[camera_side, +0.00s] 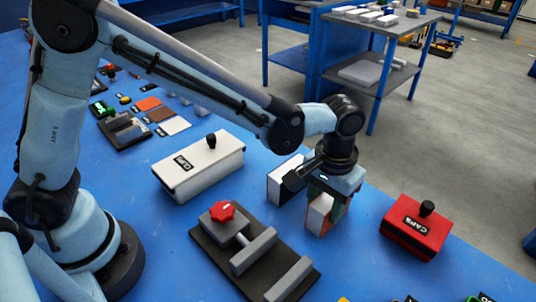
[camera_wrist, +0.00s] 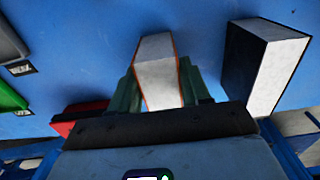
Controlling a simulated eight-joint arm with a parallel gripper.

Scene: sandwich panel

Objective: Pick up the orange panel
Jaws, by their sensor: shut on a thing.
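The orange panel (camera_side: 318,216) is a white-faced block with orange edges. It stands upright between the fingers of my gripper (camera_side: 326,206), below my wrist. In the wrist view, the panel (camera_wrist: 157,72) shows its pale face and thin orange edges, with a green finger on each side; my gripper (camera_wrist: 160,88) is shut on it. I cannot tell whether its lower edge touches the blue table. A similar white panel with black edges (camera_side: 284,180) stands just left of my gripper; it shows at the right in the wrist view (camera_wrist: 276,72).
A white CAPS box (camera_side: 195,170) stands at left, and a red CAPS box (camera_side: 414,230) at right. A dark clamp fixture with a red knob (camera_side: 222,211) and grey bars lies in front. Flat coloured samples (camera_side: 160,113) lie farther back. Blue table (camera_side: 365,215) shows between them.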

